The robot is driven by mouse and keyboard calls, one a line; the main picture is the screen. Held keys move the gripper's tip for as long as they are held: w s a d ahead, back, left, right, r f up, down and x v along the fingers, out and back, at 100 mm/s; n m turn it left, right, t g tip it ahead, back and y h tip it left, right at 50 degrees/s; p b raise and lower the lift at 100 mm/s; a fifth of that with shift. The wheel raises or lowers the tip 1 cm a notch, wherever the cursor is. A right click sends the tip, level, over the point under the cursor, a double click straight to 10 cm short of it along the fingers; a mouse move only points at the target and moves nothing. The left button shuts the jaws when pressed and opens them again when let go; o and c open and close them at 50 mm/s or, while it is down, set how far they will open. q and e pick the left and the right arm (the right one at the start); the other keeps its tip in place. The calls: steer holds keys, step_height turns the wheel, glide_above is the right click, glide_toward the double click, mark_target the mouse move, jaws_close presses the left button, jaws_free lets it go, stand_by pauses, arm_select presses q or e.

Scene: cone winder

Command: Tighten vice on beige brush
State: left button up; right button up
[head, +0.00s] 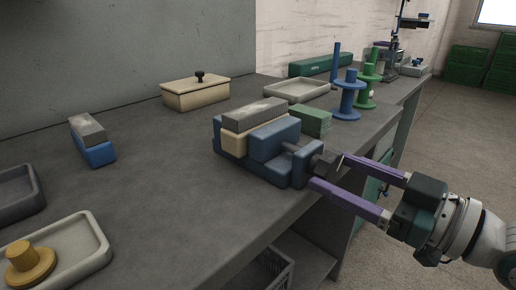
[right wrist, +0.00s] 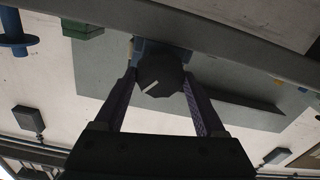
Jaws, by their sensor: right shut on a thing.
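The blue vice (head: 273,145) stands near the bench's front edge. The beige brush (head: 233,142), with a grey top (head: 255,113), sits between its jaws. Any gap between jaws and brush is too small to tell. My right gripper (head: 326,172) reaches in from the right, its purple fingers on both sides of the dark vice knob (head: 323,165). The right wrist view shows the knob (right wrist: 160,76), with a white mark line, held between the fingers. My left gripper is not in view.
A blue brush (head: 96,153) lies left on the bench (head: 165,180). A green block (head: 313,121) sits just behind the vice. A beige lidded box (head: 195,94), an empty tray (head: 297,90) and blue and green spools (head: 348,98) stand farther back. A tray (head: 95,262) holds a yellow spool (head: 29,264).

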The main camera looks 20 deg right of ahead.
steer(key=c, duration=0.7)
